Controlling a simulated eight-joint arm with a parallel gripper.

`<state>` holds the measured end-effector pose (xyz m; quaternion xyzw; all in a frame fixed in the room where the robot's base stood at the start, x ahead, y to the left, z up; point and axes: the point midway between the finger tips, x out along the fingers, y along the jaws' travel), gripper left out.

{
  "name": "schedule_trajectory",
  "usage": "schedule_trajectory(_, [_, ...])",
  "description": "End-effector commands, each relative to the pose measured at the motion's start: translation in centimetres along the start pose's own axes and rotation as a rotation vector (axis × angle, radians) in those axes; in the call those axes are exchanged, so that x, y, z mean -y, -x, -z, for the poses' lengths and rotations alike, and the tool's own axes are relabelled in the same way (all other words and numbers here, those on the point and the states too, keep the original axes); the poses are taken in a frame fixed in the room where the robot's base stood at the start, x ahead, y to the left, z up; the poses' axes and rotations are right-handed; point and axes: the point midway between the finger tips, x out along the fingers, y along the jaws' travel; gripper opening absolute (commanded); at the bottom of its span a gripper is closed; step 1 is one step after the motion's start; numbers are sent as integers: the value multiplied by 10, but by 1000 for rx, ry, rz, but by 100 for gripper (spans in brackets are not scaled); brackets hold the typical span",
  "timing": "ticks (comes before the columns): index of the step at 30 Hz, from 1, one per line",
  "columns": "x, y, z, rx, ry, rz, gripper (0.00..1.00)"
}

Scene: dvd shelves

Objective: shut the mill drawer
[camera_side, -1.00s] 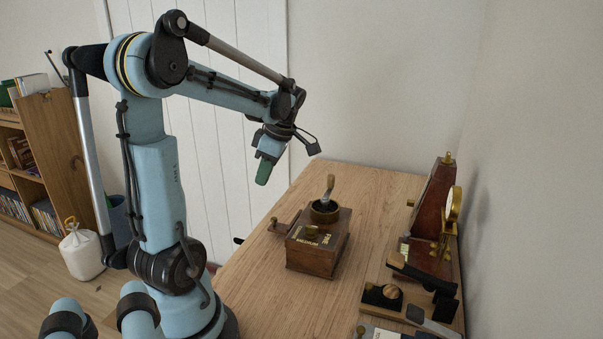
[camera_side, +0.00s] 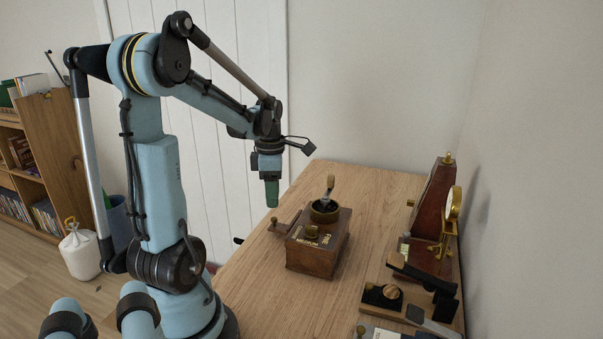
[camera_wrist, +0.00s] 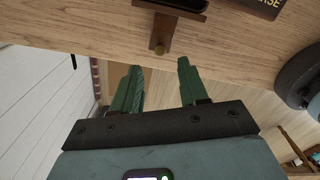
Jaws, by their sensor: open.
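The wooden coffee mill (camera_side: 318,258) stands on the table, with a brass bowl and crank on top. My gripper (camera_side: 271,204) is open and empty, pointing down, left of and above the drawer knob. In the wrist view its two green fingers (camera_wrist: 160,76) are apart, with the knob beyond and between them.
The wooden table (camera_side: 375,195) is clear around the mill. A metronome (camera_side: 436,205), a round brass-framed item (camera_side: 453,205) and black-and-wood items (camera_side: 395,292) stand at the right. A white door lies behind my arm, and a bookshelf (camera_side: 50,150) at the far left.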

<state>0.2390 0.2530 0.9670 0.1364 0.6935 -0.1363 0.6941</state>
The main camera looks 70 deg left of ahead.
Motion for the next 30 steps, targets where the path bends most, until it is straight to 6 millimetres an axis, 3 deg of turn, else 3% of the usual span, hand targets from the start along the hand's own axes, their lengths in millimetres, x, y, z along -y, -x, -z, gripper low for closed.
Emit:
schedule_trajectory(12, [0, -51, 0, -1, 0, -1, 43])
schedule_trajectory(26, [0, -60, 0, -1, 0, -1, 43])
schedule_trajectory(30, [0, -59, 0, -1, 0, -1, 24])
